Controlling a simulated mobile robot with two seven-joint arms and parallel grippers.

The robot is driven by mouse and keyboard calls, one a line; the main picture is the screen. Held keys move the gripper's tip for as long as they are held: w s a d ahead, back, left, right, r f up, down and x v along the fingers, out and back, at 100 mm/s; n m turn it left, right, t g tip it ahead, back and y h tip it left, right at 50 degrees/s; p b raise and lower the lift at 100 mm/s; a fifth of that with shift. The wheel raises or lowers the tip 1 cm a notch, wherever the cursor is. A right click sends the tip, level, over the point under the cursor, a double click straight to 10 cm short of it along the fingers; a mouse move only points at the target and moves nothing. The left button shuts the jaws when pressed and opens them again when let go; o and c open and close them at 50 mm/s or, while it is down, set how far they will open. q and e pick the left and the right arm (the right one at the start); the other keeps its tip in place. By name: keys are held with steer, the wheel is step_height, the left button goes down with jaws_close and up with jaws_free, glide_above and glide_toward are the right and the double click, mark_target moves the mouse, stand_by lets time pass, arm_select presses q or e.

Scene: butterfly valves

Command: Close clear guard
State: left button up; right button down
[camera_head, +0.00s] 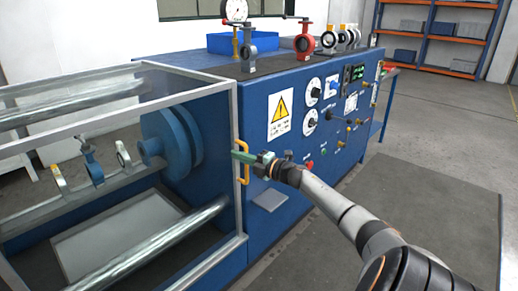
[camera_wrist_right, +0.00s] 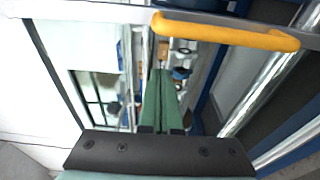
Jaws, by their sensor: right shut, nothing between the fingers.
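The clear guard (camera_head: 236,112) is a see-through panel in a grey metal frame at the left of the blue machine. Its yellow handle (camera_head: 245,172) is on the frame's right upright. In the wrist view the handle (camera_wrist_right: 225,32) crosses the upper right, beyond the fingertips. My right gripper (camera_head: 238,156) has green fingers, shut and empty, with tips at the handle's upper part. In the wrist view the right gripper (camera_wrist_right: 160,72) points toward the guard's inside. I cannot tell whether it touches the handle. My left gripper is not in view.
Behind the guard are a blue round flange (camera_head: 172,143), metal bars (camera_head: 150,250) and small valves (camera_head: 90,163). The blue control panel (camera_head: 283,170) has a warning sign, gauges and knobs close to my right arm. Valves (camera_head: 304,42) and a blue bin (camera_head: 232,43) stand on top. Open floor lies at the right.

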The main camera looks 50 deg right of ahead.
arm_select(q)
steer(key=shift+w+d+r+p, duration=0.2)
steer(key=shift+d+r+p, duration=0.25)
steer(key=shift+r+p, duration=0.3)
arm_select(e)
steer(key=s, duration=0.8)
steer(key=shift+s+d, duration=0.4)
steer(key=shift+f, duration=0.1)
